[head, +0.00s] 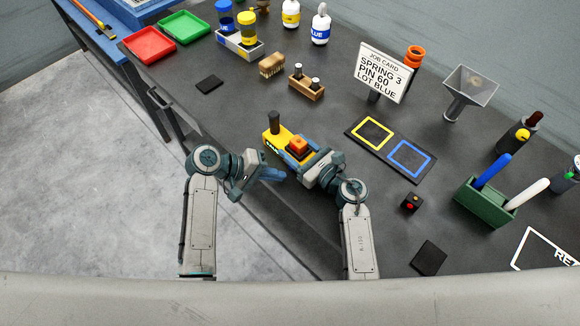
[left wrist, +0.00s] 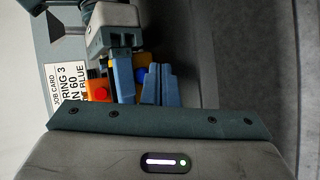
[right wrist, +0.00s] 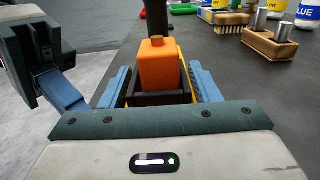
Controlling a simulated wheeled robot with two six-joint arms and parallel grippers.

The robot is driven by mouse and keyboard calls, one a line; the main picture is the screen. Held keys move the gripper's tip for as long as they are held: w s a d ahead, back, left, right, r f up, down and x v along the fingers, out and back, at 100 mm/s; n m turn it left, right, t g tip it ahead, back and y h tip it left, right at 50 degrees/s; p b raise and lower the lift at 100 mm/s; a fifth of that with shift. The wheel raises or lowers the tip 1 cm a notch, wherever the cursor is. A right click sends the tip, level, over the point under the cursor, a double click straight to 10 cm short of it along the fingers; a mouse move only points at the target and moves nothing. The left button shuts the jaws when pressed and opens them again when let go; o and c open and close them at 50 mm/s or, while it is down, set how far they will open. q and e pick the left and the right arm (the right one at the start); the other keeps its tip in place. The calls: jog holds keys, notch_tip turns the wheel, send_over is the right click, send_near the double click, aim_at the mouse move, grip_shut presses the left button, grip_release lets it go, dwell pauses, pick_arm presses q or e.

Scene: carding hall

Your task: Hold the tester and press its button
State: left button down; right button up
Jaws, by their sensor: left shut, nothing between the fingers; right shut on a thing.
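The tester (head: 275,140) is yellow with a dark upright post and an orange button (head: 298,144) in a black surround. It is near the table's front edge; I cannot tell whether it touches the top. My right gripper (head: 301,156) is shut on it; in the right wrist view the blue fingers flank the black surround and the orange button (right wrist: 157,65) stands between them. My left gripper (head: 279,175) is shut and empty, just in front of the tester and apart from it. In the left wrist view its fingers (left wrist: 160,85) are together beside the orange button (left wrist: 97,90).
The dark table (head: 330,75) holds a job card (head: 385,73), a mat with yellow and blue squares (head: 389,148), a wooden block with pins (head: 306,86), a brush (head: 272,65) and a green holder (head: 484,206). Red (head: 155,45) and green trays (head: 184,27) stand far left.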

pick_arm(q)
jog(key=s+a, duration=0.3)
jog(key=shift+s+a, duration=0.1)
jog(key=shift+a, duration=0.1)
dwell(0.6)
pick_arm(e)
jog(key=o, duration=1.5)
